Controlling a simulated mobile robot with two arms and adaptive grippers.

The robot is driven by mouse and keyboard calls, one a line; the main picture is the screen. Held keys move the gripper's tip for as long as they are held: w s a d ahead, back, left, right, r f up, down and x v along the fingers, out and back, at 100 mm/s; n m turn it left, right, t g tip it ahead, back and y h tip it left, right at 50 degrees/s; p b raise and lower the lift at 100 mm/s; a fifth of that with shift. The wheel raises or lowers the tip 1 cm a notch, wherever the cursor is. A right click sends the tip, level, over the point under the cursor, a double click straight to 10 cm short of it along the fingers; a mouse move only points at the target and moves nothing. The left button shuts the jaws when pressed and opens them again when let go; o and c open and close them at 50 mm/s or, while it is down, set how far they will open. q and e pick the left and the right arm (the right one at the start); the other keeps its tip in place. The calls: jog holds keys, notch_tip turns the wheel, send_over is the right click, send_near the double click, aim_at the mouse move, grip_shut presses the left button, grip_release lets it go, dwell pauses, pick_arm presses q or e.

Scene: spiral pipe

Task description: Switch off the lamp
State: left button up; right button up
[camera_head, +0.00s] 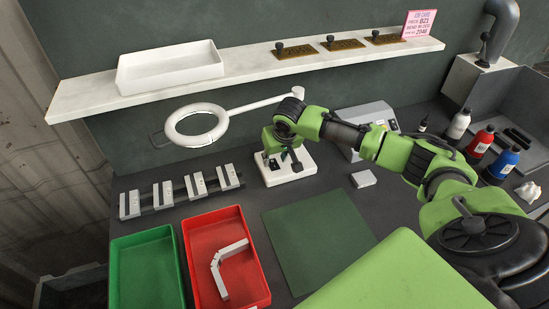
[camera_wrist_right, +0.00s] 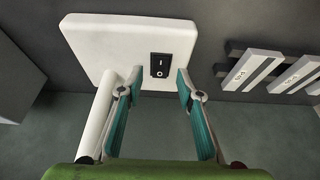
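The lamp has a white ring head (camera_head: 196,125) on a white jointed arm, over a white square base (camera_head: 291,172) on the bench. In the right wrist view the base (camera_wrist_right: 100,35) fills the upper left. Its black rocker switch (camera_wrist_right: 160,66), marked I and O, faces the camera. I cannot tell whether the ring is lit. My right gripper (camera_head: 284,158) is over the base in the head view. In the wrist view the right gripper (camera_wrist_right: 160,77) is open and empty, its two teal-padded fingers on either side of the switch. Contact cannot be told. My left gripper is not in view.
A rack of grey blocks (camera_head: 180,191) stands left of the base. A green tray (camera_head: 146,268) and a red tray (camera_head: 197,240) holding a bent grey piece (camera_head: 230,268) lie in front. A grey box (camera_head: 366,115) and bottles (camera_head: 480,141) stand right. A shelf (camera_head: 240,83) runs above.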

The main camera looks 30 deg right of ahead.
jog(key=shift+x, duration=0.9)
jog(key=shift+c, duration=0.3)
grip_shut()
jog(key=shift+w+r+g+p, duration=0.2)
jog(key=shift+r+g+p, duration=0.15)
jog(key=shift+p, duration=0.45)
jog(key=shift+w+p, duration=0.1)
jog(key=shift+p, duration=0.25)
jog(key=shift+w+f+g+y, duration=0.2)
jog(key=shift+g+y, duration=0.1)
jog(key=shift+g, duration=0.65)
jog(key=shift+d, duration=0.1)
